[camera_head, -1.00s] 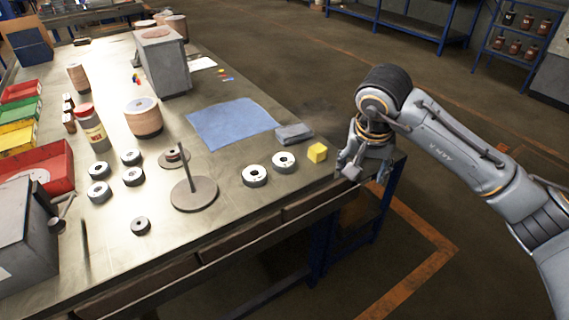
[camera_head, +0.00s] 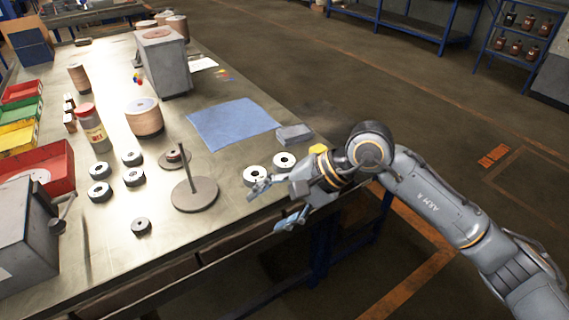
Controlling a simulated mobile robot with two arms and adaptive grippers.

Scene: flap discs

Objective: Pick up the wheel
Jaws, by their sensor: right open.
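Several wheels lie flat on the metal workbench (camera_head: 240,215). Two pale-faced wheels with dark centre holes, one nearer (camera_head: 255,174) and one farther (camera_head: 284,160), lie near the right front edge. Others lie at the left, including a back one (camera_head: 132,158), a front one (camera_head: 100,191) and a small dark one (camera_head: 141,226). My right gripper (camera_head: 268,208) is open and empty at the bench's front edge, just in front of the nearer pale wheel. One finger overlaps that wheel's lower edge in the picture; contact cannot be told. My left gripper is not in view.
A round stand with an upright rod (camera_head: 194,195) stands left of my right gripper.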

